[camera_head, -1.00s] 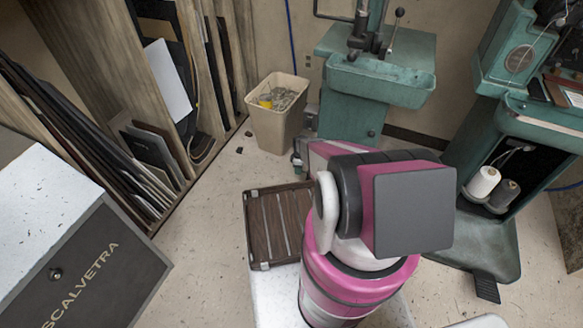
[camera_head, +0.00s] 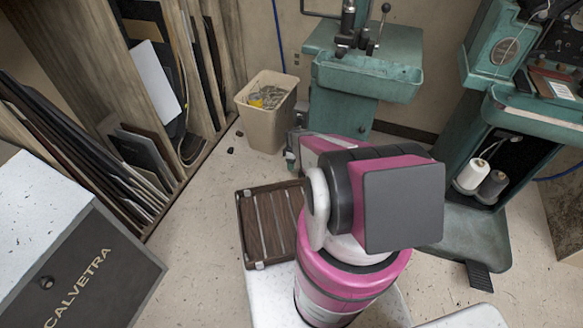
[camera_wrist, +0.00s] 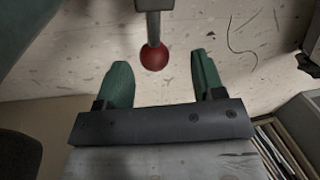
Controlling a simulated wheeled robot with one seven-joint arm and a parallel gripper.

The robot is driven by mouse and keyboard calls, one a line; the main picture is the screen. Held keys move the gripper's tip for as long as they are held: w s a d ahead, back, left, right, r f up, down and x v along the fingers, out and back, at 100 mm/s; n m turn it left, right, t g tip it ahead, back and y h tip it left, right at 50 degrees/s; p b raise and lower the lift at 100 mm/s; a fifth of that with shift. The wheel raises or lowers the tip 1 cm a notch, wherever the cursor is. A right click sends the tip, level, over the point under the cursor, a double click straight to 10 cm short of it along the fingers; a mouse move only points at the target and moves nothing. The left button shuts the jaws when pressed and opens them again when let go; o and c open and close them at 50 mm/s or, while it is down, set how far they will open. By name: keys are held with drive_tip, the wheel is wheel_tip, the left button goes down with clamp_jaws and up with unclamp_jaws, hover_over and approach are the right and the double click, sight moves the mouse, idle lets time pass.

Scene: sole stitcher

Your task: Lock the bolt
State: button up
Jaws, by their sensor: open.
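A red ball knob (camera_wrist: 154,58) on the end of a grey rod (camera_wrist: 153,22) shows at the upper middle of the wrist view. My gripper (camera_wrist: 160,68) is open, with one green finger on each side of the knob's line. The knob appears between the fingertips or just beyond them; I cannot tell its depth, and no contact shows. No part is clearly recognisable as a bolt. In the head view my pink and grey arm hides my gripper, and the red knob is not visible.
A green machine (camera_head: 368,75) with black-knobbed levers stands at the back, and a green stitcher (camera_head: 500,110) at the right. A tan bin (camera_head: 266,120), a wooden rack (camera_head: 90,80) and a grey cabinet (camera_head: 95,270) stand on the left. Speckled floor (camera_head: 195,235) lies open between.

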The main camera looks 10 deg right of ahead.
drive_tip(key=s+a+r, duration=0.5)
drive_tip(key=a+r, duration=0.2)
drive_tip(key=a, duration=0.3)
drive_tip(key=shift+a+r, duration=0.2)
drive_tip(key=shift+a, duration=0.05)
drive_tip(key=shift+s, duration=0.1)
drive_tip(key=s+d+r+m, duration=0.1)
drive_tip(key=s+r+m, duration=0.3)
drive_tip(key=r, duration=0.8)
drive_tip(key=s+d+r+m+t, duration=0.1)
drive_tip(key=s+r+m, duration=0.4)
drive_tip(key=r, duration=0.7)
drive_tip(key=s+d+r+m+t, duration=0.1)
drive_tip(key=s+d+r+m, duration=0.2)
drive_tip(key=r, duration=0.9)
drive_tip(key=shift+s+r+m+h, duration=0.4)
drive_tip(key=shift+s+m, duration=0.4)
drive_tip(key=shift+s, duration=0.25)
drive_tip(key=shift+d, duration=0.1)
